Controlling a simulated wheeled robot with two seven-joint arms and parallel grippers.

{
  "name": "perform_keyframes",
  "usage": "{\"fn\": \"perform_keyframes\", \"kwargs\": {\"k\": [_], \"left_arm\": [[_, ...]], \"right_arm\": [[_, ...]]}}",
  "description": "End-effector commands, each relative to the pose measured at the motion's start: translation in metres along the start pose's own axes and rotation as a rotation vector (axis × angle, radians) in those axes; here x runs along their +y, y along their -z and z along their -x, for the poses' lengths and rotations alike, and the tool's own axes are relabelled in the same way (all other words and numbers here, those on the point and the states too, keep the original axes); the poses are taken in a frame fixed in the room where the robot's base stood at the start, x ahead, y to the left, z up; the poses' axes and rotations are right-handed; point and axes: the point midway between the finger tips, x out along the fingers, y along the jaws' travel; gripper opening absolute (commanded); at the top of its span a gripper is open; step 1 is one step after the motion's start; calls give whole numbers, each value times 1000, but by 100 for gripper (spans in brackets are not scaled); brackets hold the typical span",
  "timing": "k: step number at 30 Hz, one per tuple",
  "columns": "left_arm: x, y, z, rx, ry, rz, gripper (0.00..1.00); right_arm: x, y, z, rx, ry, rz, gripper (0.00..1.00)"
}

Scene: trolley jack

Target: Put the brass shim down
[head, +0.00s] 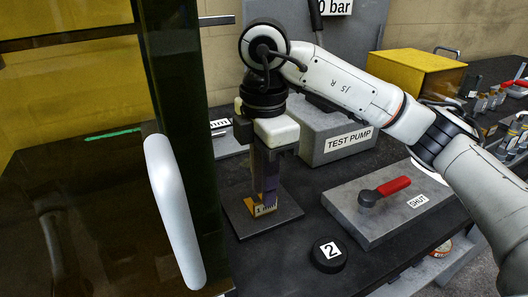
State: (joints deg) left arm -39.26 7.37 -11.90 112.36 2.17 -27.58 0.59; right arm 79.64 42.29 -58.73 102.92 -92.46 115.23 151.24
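My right gripper (265,190) points straight down at the middle of the picture, its fingers close together. It appears shut on the brass shim (263,209), a small yellow piece with dark marks and a pale label. The shim is at the fingertips, low over a dark square plate (284,212). Whether its underside touches the plate I cannot tell. The fingers hide part of the shim. My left gripper cannot be made out.
A tinted amber panel with a white handle (174,208) stands close on the left. A grey test pump (332,132) is behind the gripper. A grey block with a red-handled lever (388,188) lies right, and a black puck marked 2 (328,258) in front.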

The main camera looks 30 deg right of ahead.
Motion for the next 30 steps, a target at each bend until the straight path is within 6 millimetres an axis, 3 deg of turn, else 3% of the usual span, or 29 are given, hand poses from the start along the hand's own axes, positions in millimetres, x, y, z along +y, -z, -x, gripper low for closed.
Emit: {"fn": "perform_keyframes", "kwargs": {"k": [1, 6, 12, 30], "left_arm": [[0, 3, 4, -1, 1, 1, 31], [-2, 6, 8, -2, 5, 6, 31], [-5, 10, 12, 6, 11, 9, 31], [-7, 7, 11, -2, 13, 6, 31]], "right_arm": [[2, 0, 17, -1, -7, -1, 23], [1, 0, 53, -1, -5, -1, 23], [1, 0, 81, -1, -3, 0, 23], [0, 0, 88, 0, 0, 1, 23]]}}
